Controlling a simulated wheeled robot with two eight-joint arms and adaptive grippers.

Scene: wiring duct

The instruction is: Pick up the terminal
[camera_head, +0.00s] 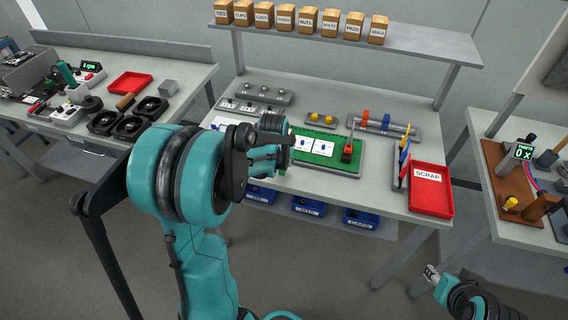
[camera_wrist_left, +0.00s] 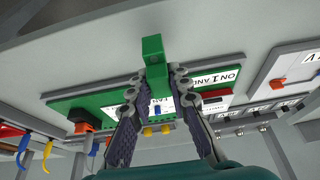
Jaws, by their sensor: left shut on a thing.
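A green block, which I take to be the terminal (camera_wrist_left: 153,50), sits between the two fingertips of my left gripper (camera_wrist_left: 158,84) in the left wrist view. The fingers are closed on its sides and its upper part sticks out past them. In the head view my left gripper (camera_head: 278,150) is over the table by the left part of the green board (camera_head: 328,159); the arm hides the block there. My right gripper (camera_head: 432,273) is at the lower right, clear of the table, and too small to read.
On the table (camera_head: 380,185) stand a red scrap tray (camera_head: 431,190), an orange-handled tool (camera_head: 348,150), a rack with coloured rings (camera_head: 385,124) and small parts on grey holders (camera_head: 322,119). Labelled boxes line the shelf (camera_head: 350,43) above. Blue bins (camera_head: 308,206) hang below the front edge.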

